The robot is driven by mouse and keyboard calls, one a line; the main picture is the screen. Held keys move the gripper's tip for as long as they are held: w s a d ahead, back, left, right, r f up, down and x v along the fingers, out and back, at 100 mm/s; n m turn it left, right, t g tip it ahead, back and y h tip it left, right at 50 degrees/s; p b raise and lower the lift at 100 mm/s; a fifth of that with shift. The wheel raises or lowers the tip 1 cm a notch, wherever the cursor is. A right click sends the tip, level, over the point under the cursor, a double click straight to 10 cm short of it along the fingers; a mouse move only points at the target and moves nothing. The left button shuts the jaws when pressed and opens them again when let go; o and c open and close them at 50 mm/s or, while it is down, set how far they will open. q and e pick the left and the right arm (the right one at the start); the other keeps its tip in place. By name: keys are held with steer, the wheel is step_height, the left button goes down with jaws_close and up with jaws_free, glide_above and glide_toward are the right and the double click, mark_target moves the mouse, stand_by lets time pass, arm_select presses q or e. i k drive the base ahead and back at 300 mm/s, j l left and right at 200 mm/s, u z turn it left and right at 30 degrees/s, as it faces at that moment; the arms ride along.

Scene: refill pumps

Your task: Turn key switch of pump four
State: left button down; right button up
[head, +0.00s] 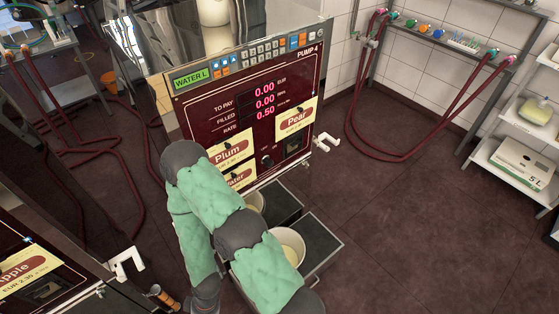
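Pump four (190,115) stands in the middle of the head view, a steel cabinet with a dark red front panel. The panel has a row of keys, a red display reading 0.00, 0.00 and 0.50, and labels for Plum, Pear and a third, partly covered kind ending in "ater". A small dark round fitting (267,161) sits low on the panel, right of the labels; I cannot tell whether it is the key switch. My green-sleeved arm with grey joints crosses in front of the panel's lower left and hides part of it. Neither gripper shows.
Two dark trays (322,250) with pale round containers stick out below the panel. White hooks (326,142) project from the pump's side. Another pump with an Apple label (30,272) is lower left. Dark red hoses hang at left and back right. White shelves (520,165) stand right; floor between is clear.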

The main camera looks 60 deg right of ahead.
mark_target(269, 163)
steer(key=z, duration=0.9)
steer(key=i+j+z, duration=0.1)
steer(key=z, duration=1.1)
